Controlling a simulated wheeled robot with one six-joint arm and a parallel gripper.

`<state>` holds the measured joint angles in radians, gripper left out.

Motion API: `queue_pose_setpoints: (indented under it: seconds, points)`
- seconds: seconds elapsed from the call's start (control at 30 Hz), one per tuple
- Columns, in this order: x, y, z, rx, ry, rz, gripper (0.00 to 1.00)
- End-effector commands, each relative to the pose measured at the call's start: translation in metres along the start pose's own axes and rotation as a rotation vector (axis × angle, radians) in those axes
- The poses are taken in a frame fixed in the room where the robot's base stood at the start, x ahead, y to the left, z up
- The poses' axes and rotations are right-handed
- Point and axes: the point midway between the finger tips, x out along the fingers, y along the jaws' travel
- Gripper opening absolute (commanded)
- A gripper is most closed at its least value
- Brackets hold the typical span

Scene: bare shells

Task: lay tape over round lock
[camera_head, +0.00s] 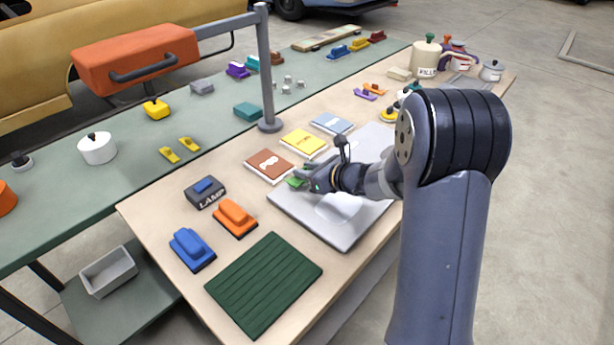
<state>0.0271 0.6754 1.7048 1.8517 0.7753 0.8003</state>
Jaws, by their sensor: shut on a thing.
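My gripper (312,177) is shut on a small green thing (296,183) at the left edge of the grey metal panel (350,240). Only part of the green thing shows; the fingers hide the rest, and I cannot tell if it is the tape. The grey panel lies flat on the light wooden table, partly behind my arm. A paler patch (331,212) shows on the panel, too faint to call a round lock. I cannot pick out the round lock in this view.
Brown (269,166), yellow (304,143) and blue (332,124) flat pieces lie behind the panel. An orange block (235,217), a blue block (192,248) and a green ribbed mat (263,283) lie left of it. A grey post (266,80) stands behind.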

Motion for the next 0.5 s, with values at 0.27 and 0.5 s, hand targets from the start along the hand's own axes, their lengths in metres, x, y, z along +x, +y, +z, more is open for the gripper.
queue_pose_setpoints:
  seconds: [0.27, 0.5]
  points:
    - [0.007, 0.0, -0.017, 0.0, -0.001, 0.0, 0.05]
    - [0.008, 0.0, -0.02, 0.0, -0.001, 0.0, 0.05]
